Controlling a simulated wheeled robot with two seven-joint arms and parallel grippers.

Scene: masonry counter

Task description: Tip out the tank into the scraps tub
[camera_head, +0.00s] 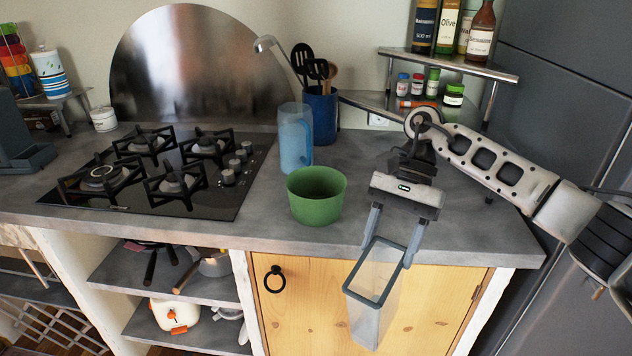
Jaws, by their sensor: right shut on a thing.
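The tank is a clear, narrow container (375,302) with a dark grey rim. It hangs in front of the counter's front edge, its open top facing up and toward me. My right gripper (391,240) is shut on the tank, its fingers at the two sides of the rim. I cannot make out any contents in the tank. A green tub (316,207), likely the scraps tub, stands upright on the counter to the left of my right gripper. My left gripper is not in view.
A blue translucent jug (295,140) stands behind the green tub, beside a dark blue utensil pot (320,118). A black gas hob (165,172) lies to the left. A metal shelf (450,66) with bottles is at the back right. The counter right of the tub is partly clear.

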